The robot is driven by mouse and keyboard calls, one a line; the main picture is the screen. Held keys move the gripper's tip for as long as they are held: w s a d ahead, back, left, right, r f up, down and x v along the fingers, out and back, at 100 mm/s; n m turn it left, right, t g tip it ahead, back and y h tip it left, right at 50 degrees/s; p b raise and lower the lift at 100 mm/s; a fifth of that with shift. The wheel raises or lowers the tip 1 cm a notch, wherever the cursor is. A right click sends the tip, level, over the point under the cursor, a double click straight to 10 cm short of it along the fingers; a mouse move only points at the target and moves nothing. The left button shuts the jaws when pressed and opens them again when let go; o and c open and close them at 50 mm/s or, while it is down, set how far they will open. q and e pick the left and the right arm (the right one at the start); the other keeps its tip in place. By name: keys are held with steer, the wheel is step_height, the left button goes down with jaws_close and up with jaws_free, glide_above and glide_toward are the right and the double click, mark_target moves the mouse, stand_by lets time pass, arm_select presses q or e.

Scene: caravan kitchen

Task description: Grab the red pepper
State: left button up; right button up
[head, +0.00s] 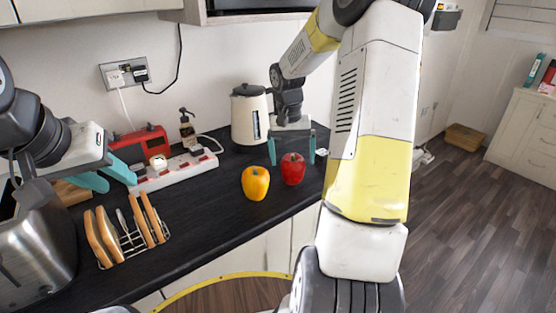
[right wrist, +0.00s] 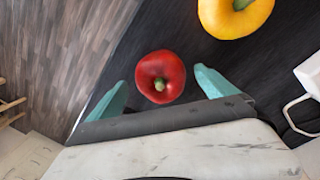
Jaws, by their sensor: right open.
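The red pepper (head: 293,169) stands on the black counter near its front edge. My right gripper (head: 292,150) is open just above and behind it, with teal fingers on either side. In the right wrist view the red pepper (right wrist: 160,77) lies between and slightly ahead of the two open fingertips (right wrist: 162,85), with gaps on both sides. A yellow pepper (head: 255,183) stands to the left of the red one, outside the fingers. My left gripper (head: 108,178) is at the left over the counter, its teal fingers apart and empty.
A cream kettle (head: 249,118) stands behind the peppers. A power strip (head: 175,171), red radio (head: 141,146) and soap dispenser (head: 187,128) are further left. A toast rack (head: 130,241) and steel toaster (head: 36,253) sit at the front left. Counter between rack and yellow pepper is clear.

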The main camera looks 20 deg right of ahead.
steer(key=shift+f, duration=0.35)
steer(key=c, duration=1.5)
steer(key=shift+c, duration=0.2)
